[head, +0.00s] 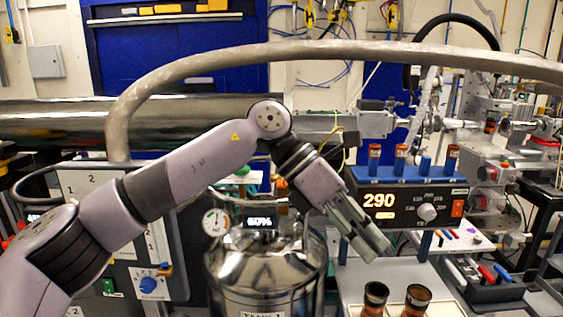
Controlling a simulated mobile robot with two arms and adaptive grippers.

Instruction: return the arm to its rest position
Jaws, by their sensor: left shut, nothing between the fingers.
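My left arm comes in from the lower left, rises to its elbow near the picture's middle and bends down to the right. My left gripper (373,248) is at its end, shut and empty. It hangs in front of the controller box with the orange 290 display (398,207), above the bench top and apart from the two brown vials (375,296) below it. My right gripper does not show.
A steel tank (265,270) with a gauge (215,222) stands below my forearm. A thick grey hose (330,48) arches over the scene. A blue rack (405,174) holds several vials on the controller. A pen tray (485,285) lies at the right.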

